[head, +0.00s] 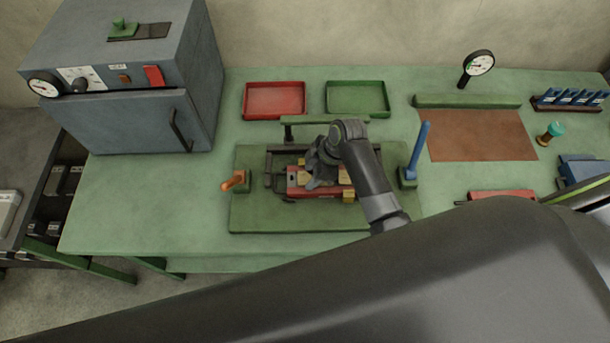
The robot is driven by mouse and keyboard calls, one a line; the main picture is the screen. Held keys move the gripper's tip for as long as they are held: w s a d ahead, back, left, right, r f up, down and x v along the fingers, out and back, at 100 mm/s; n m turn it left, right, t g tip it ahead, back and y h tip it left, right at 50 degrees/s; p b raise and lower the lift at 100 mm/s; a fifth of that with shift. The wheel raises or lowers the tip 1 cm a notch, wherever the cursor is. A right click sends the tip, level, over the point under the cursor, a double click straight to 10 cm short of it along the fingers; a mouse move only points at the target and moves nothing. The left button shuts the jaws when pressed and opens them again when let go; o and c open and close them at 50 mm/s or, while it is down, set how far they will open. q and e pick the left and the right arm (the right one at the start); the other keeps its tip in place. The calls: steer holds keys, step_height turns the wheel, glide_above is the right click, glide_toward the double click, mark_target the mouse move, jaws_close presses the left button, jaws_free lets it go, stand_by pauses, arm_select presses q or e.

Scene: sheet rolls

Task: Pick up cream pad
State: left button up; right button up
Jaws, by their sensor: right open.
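My right gripper (316,182) is over the fixture on the green base plate (260,217), with its fingers pointing down and to the left. It is open. Below it lies a red block (328,190) in the dark frame of the fixture. Small cream to yellowish pieces show around the fingers: one cream piece (303,178) at the left and another (344,175) at the right. I cannot tell for sure which is the cream pad, or whether the fingers touch one. The gripper hides the middle of the fixture. My left gripper is not in view.
A red tray (247,105) and a green tray (331,103) stand behind the fixture. An orange-handled lever (234,181) and a blue upright lever (419,148) flank it. A grey oven-like box (140,125) stands at the left. The table at left front is clear.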

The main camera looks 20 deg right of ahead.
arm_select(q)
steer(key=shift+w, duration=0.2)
arm_select(e)
steer(key=shift+s+f, duration=0.1)
steer(key=c, duration=0.6)
steer(key=shift+r, duration=0.4)
arm_select(q)
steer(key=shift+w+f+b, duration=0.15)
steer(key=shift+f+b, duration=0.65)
steer(key=shift+b, duration=0.05)
arm_select(e)
step_height(320, 180, up, 9)
